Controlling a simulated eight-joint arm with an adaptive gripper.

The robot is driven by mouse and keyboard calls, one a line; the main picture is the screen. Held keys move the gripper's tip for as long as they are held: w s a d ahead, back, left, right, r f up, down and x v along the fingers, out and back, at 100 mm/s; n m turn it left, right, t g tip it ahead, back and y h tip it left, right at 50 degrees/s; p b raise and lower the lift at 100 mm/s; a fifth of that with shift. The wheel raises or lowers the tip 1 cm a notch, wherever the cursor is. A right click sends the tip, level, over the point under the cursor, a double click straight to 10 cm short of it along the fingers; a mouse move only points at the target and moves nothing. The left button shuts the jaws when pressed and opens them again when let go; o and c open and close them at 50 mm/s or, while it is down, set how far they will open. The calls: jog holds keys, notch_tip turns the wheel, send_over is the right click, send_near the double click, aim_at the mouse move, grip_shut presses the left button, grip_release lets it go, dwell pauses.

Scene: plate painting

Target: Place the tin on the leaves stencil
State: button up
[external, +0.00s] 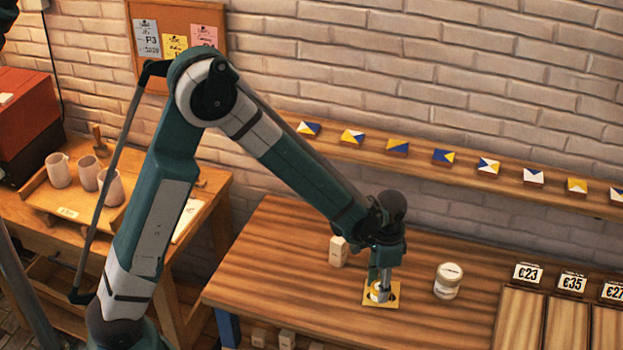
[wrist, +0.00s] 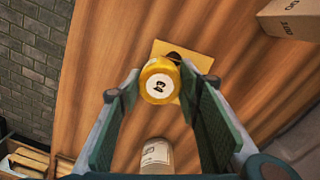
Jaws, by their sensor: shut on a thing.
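The tin is a small round yellow tin (wrist: 159,82) with a white label and a dark mark on it, seen from above in the wrist view. It also shows at my gripper's tips in the external view (external: 377,293). My gripper (external: 380,284) points down, shut on the tin, with one finger on each side of it in the wrist view. The stencil is a square yellow card (external: 392,300) on the table, under the tin. Its upper part shows in the wrist view (wrist: 203,62), with a dark cut-out partly hidden by the tin. I cannot tell whether the tin touches the card.
A white jar (external: 448,281) stands right of my gripper. Price signs (external: 528,273) and wooden panels are at the table's right. A shelf of small painted tiles (external: 397,146) runs along the wall.

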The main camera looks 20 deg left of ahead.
jog(key=shift+f, duration=0.95)
jog(key=shift+f, duration=0.2)
jog(key=o, duration=0.7)
jog(key=shift+c, duration=0.2)
jog(key=shift+r, duration=0.25)
notch_tip(320, 180, up, 12)
jog(key=p, duration=0.1)
dwell(0.3)
